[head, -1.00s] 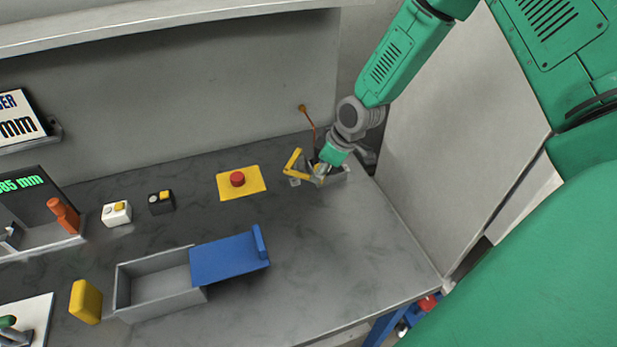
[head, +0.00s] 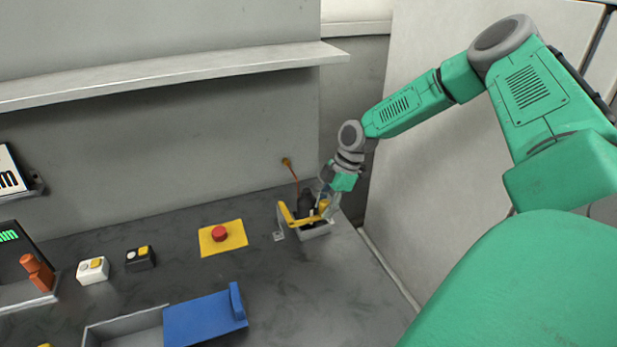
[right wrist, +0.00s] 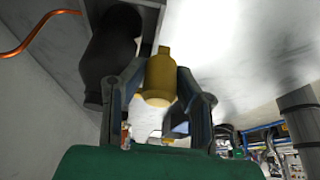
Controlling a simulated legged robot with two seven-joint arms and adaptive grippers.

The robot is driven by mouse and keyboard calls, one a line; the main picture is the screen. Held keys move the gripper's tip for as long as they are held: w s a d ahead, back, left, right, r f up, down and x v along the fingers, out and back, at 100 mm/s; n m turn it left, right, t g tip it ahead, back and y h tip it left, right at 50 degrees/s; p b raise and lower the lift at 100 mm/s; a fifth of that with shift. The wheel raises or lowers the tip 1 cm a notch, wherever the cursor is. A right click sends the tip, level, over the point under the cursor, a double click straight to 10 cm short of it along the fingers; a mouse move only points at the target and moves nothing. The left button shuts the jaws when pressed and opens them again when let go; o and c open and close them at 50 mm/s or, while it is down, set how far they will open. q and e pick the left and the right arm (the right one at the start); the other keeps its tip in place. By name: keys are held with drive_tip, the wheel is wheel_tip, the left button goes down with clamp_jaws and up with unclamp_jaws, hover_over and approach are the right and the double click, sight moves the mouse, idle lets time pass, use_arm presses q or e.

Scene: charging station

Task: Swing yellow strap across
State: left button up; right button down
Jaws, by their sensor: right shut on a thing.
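The yellow strap (head: 291,215) is a bent yellow bar at the small grey holder (head: 317,232) near the right end of the workbench. A dark object (head: 306,200) sits in the holder behind the strap. It also shows as a black rounded body in the right wrist view (right wrist: 106,50). My right gripper (head: 322,208) is at the holder, its fingers on either side of a yellow piece of the strap (right wrist: 160,76), shut on it. My left gripper is not in view.
A red button on a yellow plate (head: 223,238), a black switch box (head: 140,258) and a white switch box (head: 92,270) stand left of the holder. A grey box with a blue lid (head: 205,318) is in front. An orange cable (head: 294,174) runs from the wall to the holder.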

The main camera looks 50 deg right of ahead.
drive_tip(key=shift+d, duration=0.2)
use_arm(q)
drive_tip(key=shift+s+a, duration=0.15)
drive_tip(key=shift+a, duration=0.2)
use_arm(e)
drive_tip(key=shift+w+a, duration=0.1)
drive_tip(key=shift+a, duration=0.1)
drive_tip(key=c, duration=1.3)
unclamp_jaws()
drive_tip(key=shift+d, duration=0.1)
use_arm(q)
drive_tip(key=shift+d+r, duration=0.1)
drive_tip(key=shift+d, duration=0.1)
use_arm(e)
drive_tip(key=shift+o, duration=0.2)
drive_tip(key=shift+f, duration=0.1)
drive_tip(key=shift+d+r, duration=0.2)
drive_tip(key=shift+r, duration=0.25)
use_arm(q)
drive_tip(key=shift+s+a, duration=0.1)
use_arm(e)
drive_tip(key=v, duration=1.1)
